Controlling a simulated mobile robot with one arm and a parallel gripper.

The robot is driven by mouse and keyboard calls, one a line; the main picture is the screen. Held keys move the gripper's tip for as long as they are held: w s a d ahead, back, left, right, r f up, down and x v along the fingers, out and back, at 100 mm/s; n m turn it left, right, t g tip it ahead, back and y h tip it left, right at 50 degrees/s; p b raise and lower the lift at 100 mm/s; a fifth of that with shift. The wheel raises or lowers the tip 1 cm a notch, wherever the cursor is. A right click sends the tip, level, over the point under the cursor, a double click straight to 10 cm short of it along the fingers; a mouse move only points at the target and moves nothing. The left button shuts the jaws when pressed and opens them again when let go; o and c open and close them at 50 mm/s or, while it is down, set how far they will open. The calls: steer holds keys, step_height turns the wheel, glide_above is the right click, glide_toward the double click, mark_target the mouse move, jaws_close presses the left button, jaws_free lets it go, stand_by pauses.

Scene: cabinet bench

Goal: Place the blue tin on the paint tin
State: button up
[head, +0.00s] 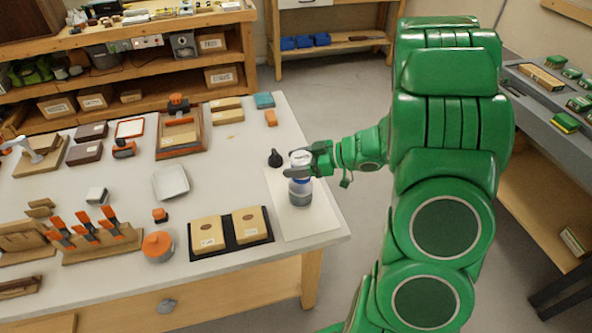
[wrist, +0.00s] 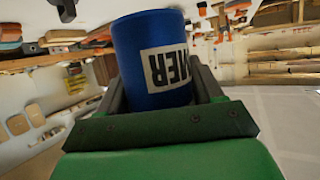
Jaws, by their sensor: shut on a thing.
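The blue tin (head: 302,183) has a white label with dark letters and a pale top. My gripper (head: 299,169) is shut around its sides and holds it upright. In the wrist view the blue tin (wrist: 140,40) sits between both fingers of my gripper (wrist: 158,85). A grey tin (head: 300,199), which I take as the paint tin, stands directly below it on a white sheet (head: 318,222). I cannot tell whether the two tins touch. The grey tin's top is hidden by the blue tin, and it cannot be made out in the wrist view.
A small black object (head: 275,159) stands just behind left of the tins. A black tray (head: 232,250) with two tan boxes lies to the left, and an orange-lidded container (head: 158,246) beyond it. The sheet's front part is clear, near the bench's right edge.

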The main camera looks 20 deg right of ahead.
steer(key=shift+w+f, duration=0.2)
steer(key=shift+f, duration=1.5)
steer(key=shift+f, duration=0.15)
steer(key=o, duration=1.2)
steer(key=shift+o, duration=0.2)
steer(key=shift+d+r, duration=0.15)
steer(key=shift+r, duration=0.05)
steer(key=v, duration=1.1)
steer(key=shift+s+d, duration=0.25)
steer(key=shift+s, duration=0.05)
steer(key=shift+r, duration=0.1)
